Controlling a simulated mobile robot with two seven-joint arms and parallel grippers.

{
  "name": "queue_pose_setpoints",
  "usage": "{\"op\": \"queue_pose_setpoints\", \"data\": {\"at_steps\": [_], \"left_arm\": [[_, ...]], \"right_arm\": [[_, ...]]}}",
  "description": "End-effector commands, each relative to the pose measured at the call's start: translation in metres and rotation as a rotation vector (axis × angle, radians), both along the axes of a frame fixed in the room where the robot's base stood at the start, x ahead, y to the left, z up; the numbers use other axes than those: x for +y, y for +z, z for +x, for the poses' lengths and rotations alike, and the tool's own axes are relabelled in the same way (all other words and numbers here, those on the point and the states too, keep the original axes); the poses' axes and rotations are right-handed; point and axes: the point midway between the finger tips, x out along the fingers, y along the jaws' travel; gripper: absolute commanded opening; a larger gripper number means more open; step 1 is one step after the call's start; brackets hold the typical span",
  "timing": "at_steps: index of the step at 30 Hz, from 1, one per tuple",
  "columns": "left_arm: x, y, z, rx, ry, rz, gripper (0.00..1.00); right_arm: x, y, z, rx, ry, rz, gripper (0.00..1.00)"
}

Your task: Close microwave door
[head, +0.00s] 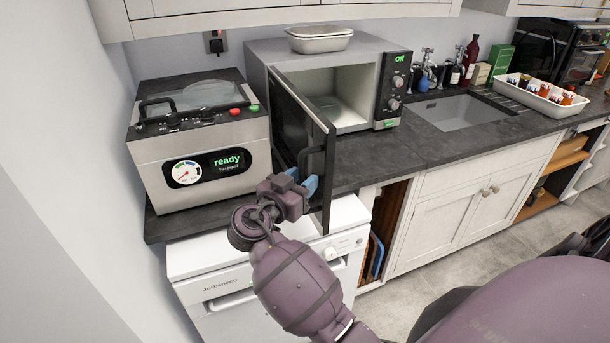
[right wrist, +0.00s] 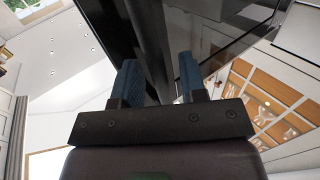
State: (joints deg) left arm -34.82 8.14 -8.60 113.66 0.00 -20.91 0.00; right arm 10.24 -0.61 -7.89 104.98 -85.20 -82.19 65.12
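The microwave (head: 360,95) stands on the dark counter, its lit panel reading "Off". Its door (head: 290,120) stands wide open, swung out toward me on the left side of the cavity. The dark door handle (head: 308,163) is on the door's free edge. My right gripper (head: 302,184) is at the lower end of this handle. In the right wrist view, its two blue fingers (right wrist: 160,82) are apart, with the dark handle bar (right wrist: 154,40) running up between and beyond them. I cannot tell whether the fingers touch it. My left gripper is not in view.
A steel appliance (head: 205,145) reading "ready" stands close left of the door. A white dishwasher (head: 225,270) is below. The sink (head: 455,113) and a tray of jars (head: 520,90) are to the right. The counter before the microwave is clear.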

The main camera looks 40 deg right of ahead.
Motion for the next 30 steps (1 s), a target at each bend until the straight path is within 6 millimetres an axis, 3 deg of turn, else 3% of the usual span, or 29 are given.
{"op": "queue_pose_setpoints", "data": {"at_steps": [11, 12, 19, 30], "left_arm": [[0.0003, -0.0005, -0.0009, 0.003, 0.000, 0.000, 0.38], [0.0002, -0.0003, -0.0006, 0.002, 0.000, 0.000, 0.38], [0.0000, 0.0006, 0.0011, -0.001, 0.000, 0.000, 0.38], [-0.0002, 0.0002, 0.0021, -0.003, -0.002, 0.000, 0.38]], "right_arm": [[0.0008, -0.0001, -0.0006, 0.000, -0.001, 0.000, 0.39], [0.0007, -0.0001, -0.0006, 0.000, -0.001, 0.000, 0.37], [0.0006, 0.0000, -0.0006, 0.000, -0.001, 0.000, 0.02], [-0.0022, 0.0000, 0.0001, 0.000, 0.005, -0.001, 0.00]]}}
